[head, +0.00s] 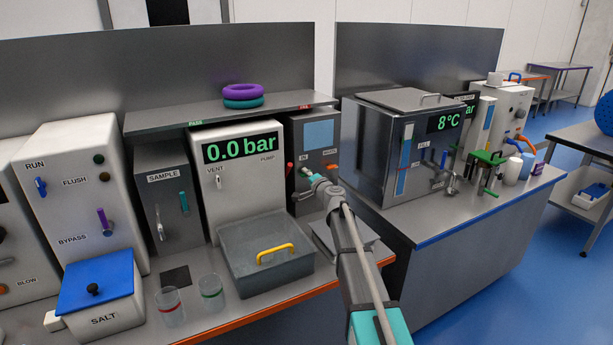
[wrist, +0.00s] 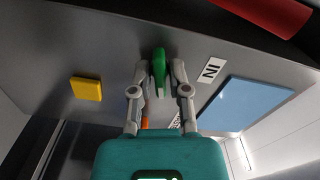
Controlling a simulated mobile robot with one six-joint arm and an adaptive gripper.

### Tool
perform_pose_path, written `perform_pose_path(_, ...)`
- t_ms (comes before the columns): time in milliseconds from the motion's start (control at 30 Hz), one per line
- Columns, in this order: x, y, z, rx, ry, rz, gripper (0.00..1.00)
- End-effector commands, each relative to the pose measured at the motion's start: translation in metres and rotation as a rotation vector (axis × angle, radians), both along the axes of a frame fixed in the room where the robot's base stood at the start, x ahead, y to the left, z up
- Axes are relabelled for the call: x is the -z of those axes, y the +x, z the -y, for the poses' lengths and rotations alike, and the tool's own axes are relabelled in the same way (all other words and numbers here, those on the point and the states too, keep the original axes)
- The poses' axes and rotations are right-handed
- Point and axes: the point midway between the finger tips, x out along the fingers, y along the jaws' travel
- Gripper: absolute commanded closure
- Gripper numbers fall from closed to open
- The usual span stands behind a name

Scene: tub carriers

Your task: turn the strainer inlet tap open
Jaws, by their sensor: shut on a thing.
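A grey cabinet (head: 335,138) with a blue screen stands right of the 0.0 bar unit in the head view, and its panel (wrist: 120,65) fills much of the wrist view. A green tap handle (wrist: 159,70) sticks out of this panel near the label "IN" (wrist: 211,70). My gripper (wrist: 159,76) is shut on the green handle, one finger on each side of it. In the head view my gripper (head: 312,180) is at the cabinet's front, below the "IN" label, and largely covers the handle.
A yellow square (wrist: 87,89) and an orange part (wrist: 145,122) are on the same panel. A grey tub (head: 248,272) with a yellow handle stands in front of the 0.0 bar unit (head: 240,185). The steel 8°C tank (head: 372,150) is close on the right. A shelf (head: 160,121) hangs above.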

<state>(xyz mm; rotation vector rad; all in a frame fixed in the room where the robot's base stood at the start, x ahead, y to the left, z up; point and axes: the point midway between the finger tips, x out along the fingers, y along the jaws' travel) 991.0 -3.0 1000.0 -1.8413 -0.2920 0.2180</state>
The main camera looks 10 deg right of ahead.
Motion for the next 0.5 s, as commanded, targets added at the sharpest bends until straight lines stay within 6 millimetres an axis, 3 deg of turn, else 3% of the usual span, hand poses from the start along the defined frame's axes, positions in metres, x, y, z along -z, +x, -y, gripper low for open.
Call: perform_pose_path(500,0.0001,0.0000,0.0008,0.000,-0.462,0.149,1.00)
